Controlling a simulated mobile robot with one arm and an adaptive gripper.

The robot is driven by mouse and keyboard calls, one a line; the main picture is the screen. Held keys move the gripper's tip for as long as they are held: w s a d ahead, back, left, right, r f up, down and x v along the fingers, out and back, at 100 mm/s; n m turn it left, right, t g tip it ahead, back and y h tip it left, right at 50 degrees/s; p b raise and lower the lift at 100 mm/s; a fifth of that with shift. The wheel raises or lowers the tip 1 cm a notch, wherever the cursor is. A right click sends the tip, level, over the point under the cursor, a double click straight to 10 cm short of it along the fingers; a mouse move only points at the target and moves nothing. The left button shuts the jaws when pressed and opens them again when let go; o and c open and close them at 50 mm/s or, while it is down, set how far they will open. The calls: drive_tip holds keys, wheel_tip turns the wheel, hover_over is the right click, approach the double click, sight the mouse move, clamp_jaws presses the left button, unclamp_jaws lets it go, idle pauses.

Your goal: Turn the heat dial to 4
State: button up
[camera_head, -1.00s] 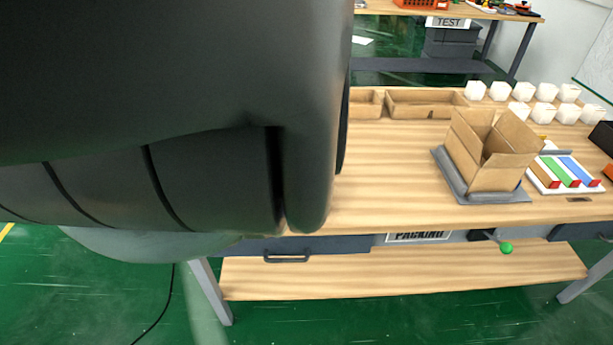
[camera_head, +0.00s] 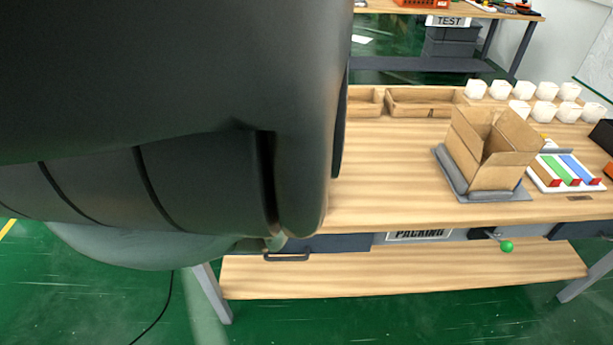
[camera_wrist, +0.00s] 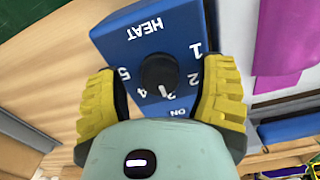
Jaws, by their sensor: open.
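The heat dial (camera_wrist: 159,72) is a round black knob on a blue box (camera_wrist: 150,30) marked HEAT, seen upside down in the wrist view. Numbers 1 to 5 ring the knob. Its white mark points down in the picture, near the 3 and toward the gap between 3 and 4. My gripper (camera_wrist: 163,78) is open, with one yellow ribbed finger on each side of the knob. Gaps show between the fingers and the knob. In the head view my arm hides the dial and the gripper.
A wooden table (camera_head: 390,165) carries an open cardboard box (camera_head: 490,150) on a grey pad, several white cubes (camera_head: 545,91) and coloured strips (camera_head: 566,170). A magenta item (camera_wrist: 282,40) lies right of the blue box in the wrist view. A green ball-ended lever (camera_head: 506,246) juts from the table front.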

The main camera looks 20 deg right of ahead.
drive_tip(key=shift+c, duration=0.3)
clamp_jaws()
idle(0.4)
